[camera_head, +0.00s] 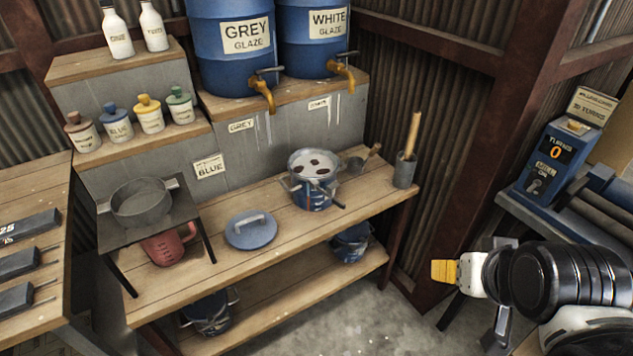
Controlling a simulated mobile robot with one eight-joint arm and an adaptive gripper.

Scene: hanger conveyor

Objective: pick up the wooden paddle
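The wooden paddle (414,133) stands nearly upright in a grey metal cylinder (405,171) at the right end of the wooden bench. Only its pale upper handle shows; its lower part is hidden inside the cylinder. My gripper (446,271) is at the lower right, in front of the bench's right end and well below the paddle in the picture. It points left and is apart from the paddle. I see its yellow-tipped end, with nothing visible in it, but I cannot make out how far apart its fingers are.
A blue pot (314,178) of pale liquid and a small scoop (364,158) stand left of the cylinder. A blue lid (250,230) lies on the bench (285,233). A blue control box (553,158) stands at the right. Glaze barrels (231,40) are behind.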

